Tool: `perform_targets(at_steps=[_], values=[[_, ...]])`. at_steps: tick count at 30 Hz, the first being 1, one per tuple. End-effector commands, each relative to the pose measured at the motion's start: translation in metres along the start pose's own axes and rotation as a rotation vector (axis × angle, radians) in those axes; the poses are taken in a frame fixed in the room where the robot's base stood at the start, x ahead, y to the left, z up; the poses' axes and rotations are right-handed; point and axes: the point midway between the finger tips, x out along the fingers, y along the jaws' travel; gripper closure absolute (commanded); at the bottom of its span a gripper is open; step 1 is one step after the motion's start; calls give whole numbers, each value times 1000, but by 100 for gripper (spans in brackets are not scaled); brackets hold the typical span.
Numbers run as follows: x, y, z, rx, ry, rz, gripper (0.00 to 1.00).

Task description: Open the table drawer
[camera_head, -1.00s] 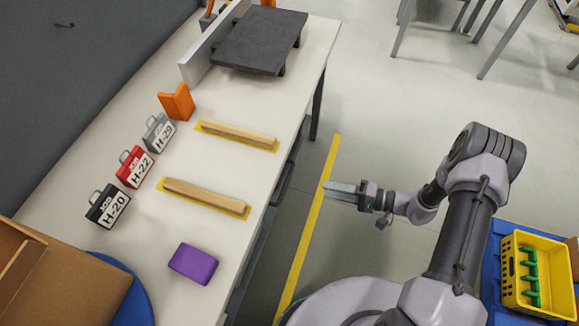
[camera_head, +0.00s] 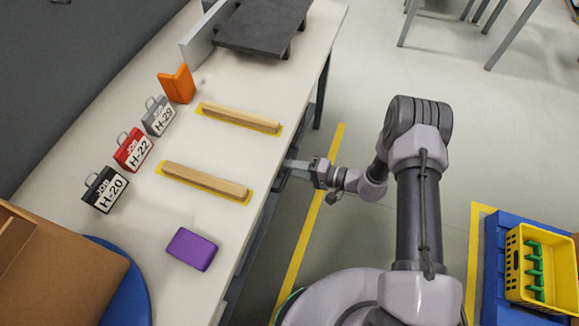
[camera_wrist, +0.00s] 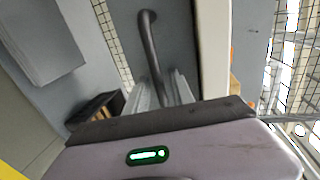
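The long white worktable (camera_head: 130,230) runs from lower left to upper right in the head view. Its drawers are under the front edge on the right side, mostly hidden by the tabletop. My gripper (camera_head: 297,165) is at that edge with its fingertips close to the drawer fronts. In the wrist view, a dark bent bar handle (camera_wrist: 148,45) stands on a blue-grey drawer front (camera_wrist: 190,50). My two pale fingers (camera_wrist: 164,90) point toward it, and the handle's near part runs down between them. Whether they press on it cannot be made out.
A yellow crate (camera_head: 541,264) stands at lower right.

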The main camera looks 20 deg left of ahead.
Motion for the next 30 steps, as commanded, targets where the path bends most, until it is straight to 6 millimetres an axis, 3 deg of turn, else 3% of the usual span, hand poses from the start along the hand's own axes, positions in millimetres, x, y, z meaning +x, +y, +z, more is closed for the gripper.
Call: perform_targets(at_steps=[1, 4, 30], values=[[0, 0, 0, 0, 0, 0, 83], [0, 0, 0, 0, 0, 0, 100], [0, 0, 0, 0, 0, 0, 100]])
